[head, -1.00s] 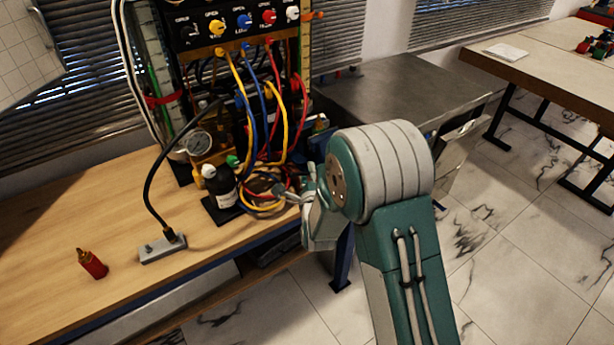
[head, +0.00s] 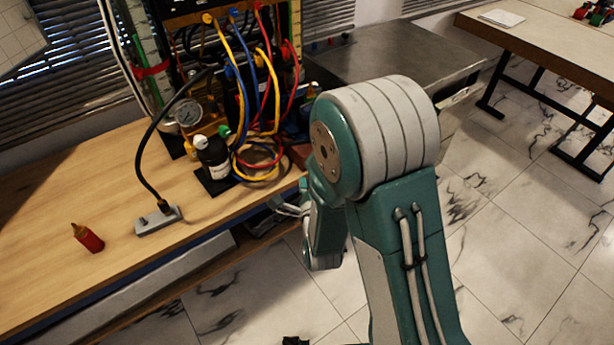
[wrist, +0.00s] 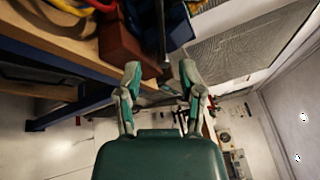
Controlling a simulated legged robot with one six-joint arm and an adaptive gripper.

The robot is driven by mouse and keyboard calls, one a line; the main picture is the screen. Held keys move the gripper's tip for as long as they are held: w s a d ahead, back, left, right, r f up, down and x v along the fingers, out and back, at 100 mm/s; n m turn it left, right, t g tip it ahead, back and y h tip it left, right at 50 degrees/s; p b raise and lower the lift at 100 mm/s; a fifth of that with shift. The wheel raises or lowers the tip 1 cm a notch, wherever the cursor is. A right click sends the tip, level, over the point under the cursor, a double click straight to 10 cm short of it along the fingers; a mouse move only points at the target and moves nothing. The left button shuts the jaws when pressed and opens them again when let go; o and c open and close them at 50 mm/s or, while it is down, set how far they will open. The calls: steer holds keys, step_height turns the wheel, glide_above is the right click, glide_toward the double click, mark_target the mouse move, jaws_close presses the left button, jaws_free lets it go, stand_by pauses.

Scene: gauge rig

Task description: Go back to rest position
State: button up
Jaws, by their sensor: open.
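My gripper (wrist: 160,72) is open in the wrist view, with its two green and grey fingers apart and nothing between them. In the head view its finger part (head: 288,208) shows small, just off the front edge of the wooden workbench (head: 110,190), partly hidden behind my own arm. My arm is bent, with its large grey and green elbow in front of the bench's right end. The gripper holds nothing that I can see.
The gauge rig with coloured hoses (head: 255,90), a pressure gauge (head: 188,113) and a black bottle (head: 213,157) stands on the bench. Marble floor (head: 520,230) is clear at right.

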stand_by(0.3)
steer(key=s+d+r+n+g, duration=0.3)
steer(key=d+r+n+g, duration=0.35)
steer(key=r+n, duration=0.4)
steer(key=s+d+r+n+g+h, duration=0.1)
steer(key=s+d+r+n+g, duration=0.1)
steer(key=s, duration=0.4)
steer(key=s+d+r+n+g, duration=0.1)
steer(key=s+d+n, duration=0.2)
steer(key=s+n, duration=0.2)
steer(key=s+d+r+n+g+h, duration=0.1)
steer(key=s+d+r+n+g, duration=0.1)
steer(key=s, duration=0.7)
steer(key=shift+d+r+n+g+h, duration=0.35)
steer(key=shift+d+n, duration=0.1)
steer(key=shift+n, duration=0.6)
steer(key=shift+a, duration=0.1)
